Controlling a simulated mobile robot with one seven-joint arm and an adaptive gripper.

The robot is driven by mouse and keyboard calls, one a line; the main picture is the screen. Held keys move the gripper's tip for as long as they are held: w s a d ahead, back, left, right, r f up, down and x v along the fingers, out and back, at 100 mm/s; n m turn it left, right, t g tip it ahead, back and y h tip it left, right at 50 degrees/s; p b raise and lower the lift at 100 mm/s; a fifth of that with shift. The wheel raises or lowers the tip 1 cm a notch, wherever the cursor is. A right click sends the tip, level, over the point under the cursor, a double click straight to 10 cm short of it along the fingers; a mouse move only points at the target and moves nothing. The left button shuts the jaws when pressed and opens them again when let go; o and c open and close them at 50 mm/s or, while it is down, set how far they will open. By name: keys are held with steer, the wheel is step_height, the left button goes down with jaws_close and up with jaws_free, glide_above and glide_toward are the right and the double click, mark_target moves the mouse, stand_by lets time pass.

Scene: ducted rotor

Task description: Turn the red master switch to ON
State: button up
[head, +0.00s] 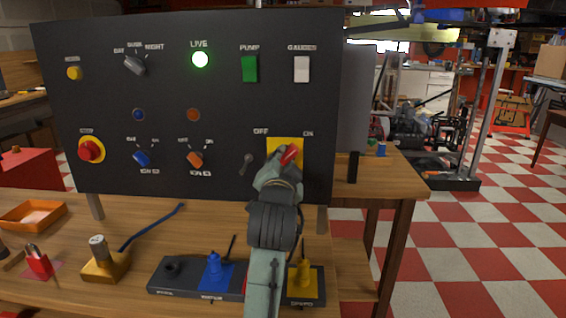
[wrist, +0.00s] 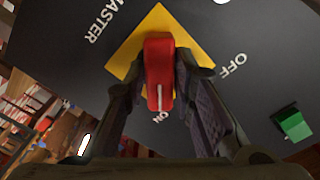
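The red master switch (head: 291,154) is on a yellow square plate (head: 272,143) at the lower right of the black panel. In the head view its handle leans up and right, toward the ON label. In the wrist view the red handle (wrist: 158,62) shows a white line aimed at the ON label; OFF is to the right. My gripper (head: 283,163) reaches up from below and covers part of the switch. In the wrist view my gripper's fingers (wrist: 159,76) are on both sides of the handle, apparently closed on it.
The black panel (head: 110,90) carries a lit green LIVE lamp (head: 200,59), rocker switches, knobs and a red stop button (head: 91,150).

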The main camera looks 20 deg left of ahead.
steer(key=o, duration=0.4)
steer(key=shift+c, duration=0.2)
steer(key=v, duration=0.7)
steer(key=shift+s, duration=0.25)
steer(key=shift+d, duration=0.1)
